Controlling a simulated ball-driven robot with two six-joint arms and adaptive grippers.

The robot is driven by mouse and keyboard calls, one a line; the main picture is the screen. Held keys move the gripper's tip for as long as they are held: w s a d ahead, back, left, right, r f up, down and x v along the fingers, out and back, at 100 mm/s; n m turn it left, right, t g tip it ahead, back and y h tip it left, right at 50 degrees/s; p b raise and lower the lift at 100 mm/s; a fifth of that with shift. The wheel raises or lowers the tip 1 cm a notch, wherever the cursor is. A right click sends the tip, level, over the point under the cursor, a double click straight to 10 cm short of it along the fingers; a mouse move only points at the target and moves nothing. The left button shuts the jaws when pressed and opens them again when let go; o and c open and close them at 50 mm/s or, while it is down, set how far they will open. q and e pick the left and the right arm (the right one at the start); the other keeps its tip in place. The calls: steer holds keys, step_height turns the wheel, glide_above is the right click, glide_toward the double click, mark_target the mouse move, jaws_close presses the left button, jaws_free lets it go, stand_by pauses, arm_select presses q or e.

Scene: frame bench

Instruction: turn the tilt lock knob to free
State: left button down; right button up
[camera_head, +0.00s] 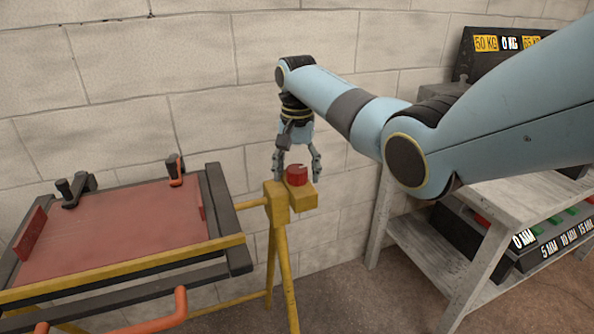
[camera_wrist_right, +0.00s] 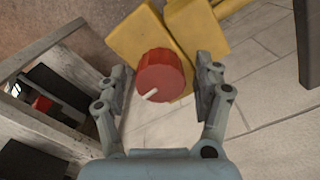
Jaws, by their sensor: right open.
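The tilt lock knob (camera_head: 297,173) is a small red round knob on top of the yellow stand bracket (camera_head: 303,198). In the right wrist view the knob (camera_wrist_right: 160,74) shows ribbed sides and a white pointer line toward the lower left of that picture. My right gripper (camera_head: 297,168) hangs over the knob. Its two fingers (camera_wrist_right: 163,90) are open, one to each side of the knob and apart from it. Any marks for free or locked cannot be made out. My left gripper is in neither view.
A tilting frame table with a red panel (camera_head: 120,228) and dark clamps stands at the left. A grey wooden shelf (camera_head: 535,207) stands at the right, with labelled racks of weights and spacers. A block wall (camera_head: 150,80) is behind. An orange handle (camera_head: 165,318) is at the front.

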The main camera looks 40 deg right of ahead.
steer(key=c, duration=1.2)
